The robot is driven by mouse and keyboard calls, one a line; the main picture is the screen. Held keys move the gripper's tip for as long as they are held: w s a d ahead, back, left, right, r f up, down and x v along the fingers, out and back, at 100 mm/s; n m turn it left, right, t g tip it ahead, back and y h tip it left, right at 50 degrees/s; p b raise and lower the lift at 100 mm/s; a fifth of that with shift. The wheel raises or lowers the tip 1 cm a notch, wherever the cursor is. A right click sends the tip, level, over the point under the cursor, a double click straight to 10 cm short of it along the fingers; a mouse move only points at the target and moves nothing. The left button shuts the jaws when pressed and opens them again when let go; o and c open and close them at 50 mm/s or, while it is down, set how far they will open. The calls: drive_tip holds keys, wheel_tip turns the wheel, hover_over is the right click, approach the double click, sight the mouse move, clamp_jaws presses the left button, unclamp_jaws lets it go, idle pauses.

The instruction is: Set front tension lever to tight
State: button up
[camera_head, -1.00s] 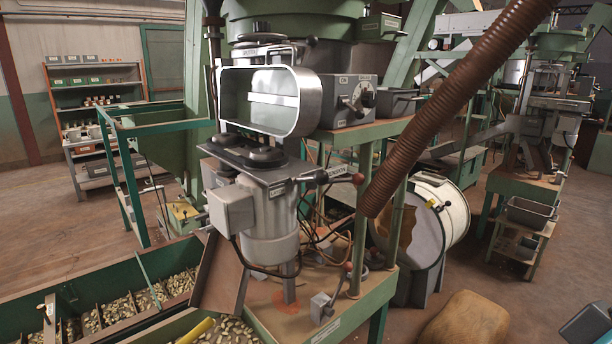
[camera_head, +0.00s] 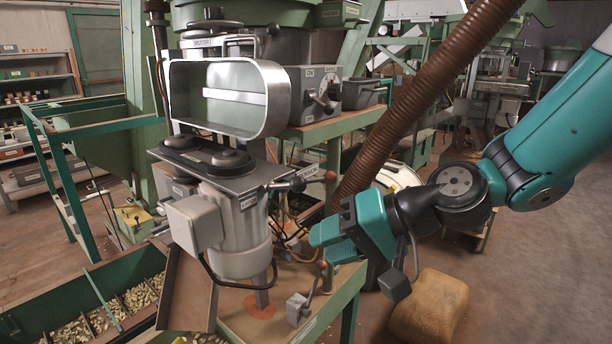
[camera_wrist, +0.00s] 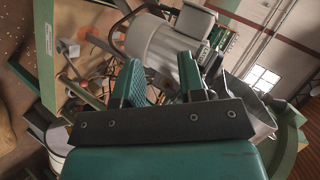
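A second lever with a red knob (camera_head: 322,265) rises from a small grey block (camera_head: 298,306) on the green stand below. I cannot tell from the label text now which is the front tension lever. My teal gripper (camera_head: 322,240) is between the two knobs in height, to the right of the grey motor housing (camera_head: 240,225). In the wrist view its two fingers (camera_wrist: 160,65) are apart and empty, facing the motor housing.
A brown ribbed hose (camera_head: 420,100) slants down behind my arm. A tan sack (camera_head: 428,305) lies on the floor at right. A green trough of nuts (camera_head: 90,320) stands at front left. Cables hang behind the motor housing.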

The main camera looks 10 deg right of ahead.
drive_tip(key=w+d+m+t, duration=0.3)
drive_tip(key=w+d+m, duration=0.1)
drive_tip(key=w, duration=0.1)
drive_tip(key=m+t+h+p, duration=0.1)
drive_tip(key=m+t+h, duration=0.2)
drive_tip(key=m+t, duration=0.3)
approach(314, 181)
drive_tip(key=shift+m+g, duration=0.3)
drive_tip(key=shift+m, duration=0.3)
drive_tip(key=p+x, duration=0.2)
drive_tip(key=x, duration=0.1)
drive_tip(key=p+x, duration=0.2)
drive_tip(key=x, duration=0.1)
drive_tip(key=p+x, duration=0.3)
drive_tip(key=shift+w+a+r, duration=0.15)
drive_tip(key=shift+w+r, duration=0.15)
drive_tip(key=shift+w, duration=0.1)
drive_tip(key=shift+w+a+f, duration=0.2)
drive_tip(key=shift+w, duration=0.15)
clamp_jaws()
